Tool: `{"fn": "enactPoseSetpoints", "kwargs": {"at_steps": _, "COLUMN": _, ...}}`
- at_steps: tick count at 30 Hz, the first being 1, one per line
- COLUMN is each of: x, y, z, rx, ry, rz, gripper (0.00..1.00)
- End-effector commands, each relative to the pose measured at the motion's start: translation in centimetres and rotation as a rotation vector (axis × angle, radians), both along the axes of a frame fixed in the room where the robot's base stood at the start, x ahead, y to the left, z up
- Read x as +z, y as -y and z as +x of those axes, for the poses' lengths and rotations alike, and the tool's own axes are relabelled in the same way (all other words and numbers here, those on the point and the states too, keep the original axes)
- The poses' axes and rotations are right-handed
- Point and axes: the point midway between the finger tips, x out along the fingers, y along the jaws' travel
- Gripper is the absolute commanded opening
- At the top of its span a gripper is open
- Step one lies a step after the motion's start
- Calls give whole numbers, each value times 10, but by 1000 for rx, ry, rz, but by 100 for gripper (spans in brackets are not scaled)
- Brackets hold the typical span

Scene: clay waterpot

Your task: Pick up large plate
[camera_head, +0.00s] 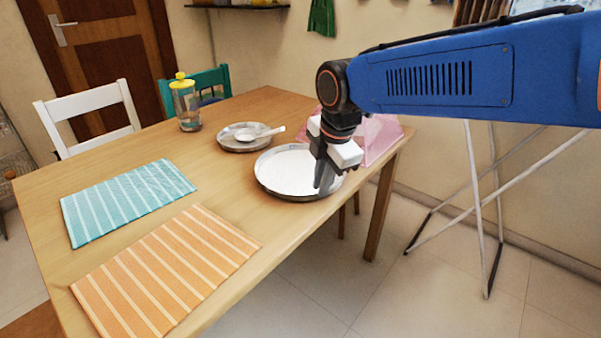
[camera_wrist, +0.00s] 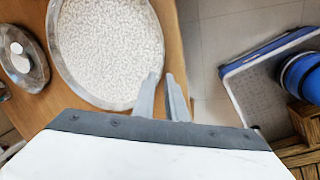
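The large plate (camera_head: 278,174) is a round, shallow metal plate with a pale speckled inside, near the table's right-hand front edge. It appears level. It fills the upper left of the wrist view (camera_wrist: 105,45). My gripper (camera_head: 322,188) points down at the plate's right side. In the wrist view its two fingers (camera_wrist: 163,76) are a narrow gap apart at the rim, the left one overlapping the plate and the right one just outside it. Whether they clamp the rim is unclear.
A yellow-lidded jar (camera_head: 186,105), a teal striped mat (camera_head: 125,200) and an orange one (camera_head: 165,268) lie farther left on the table (camera_head: 255,107).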

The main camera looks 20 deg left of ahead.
Motion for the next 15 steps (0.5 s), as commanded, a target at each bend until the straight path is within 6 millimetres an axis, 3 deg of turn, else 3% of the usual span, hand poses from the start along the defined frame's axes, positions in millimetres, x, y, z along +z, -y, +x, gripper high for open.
{"fn": "enactPoseSetpoints", "kwargs": {"at_steps": 6, "x": -24, "y": -4, "z": 4, "rx": 0, "ry": -1, "rz": -1, "gripper": 12}}
{"fn": "enactPoseSetpoints", "kwargs": {"at_steps": 15, "x": -27, "y": -5, "z": 5, "rx": 0, "ry": 0, "rz": 0, "gripper": 12}}
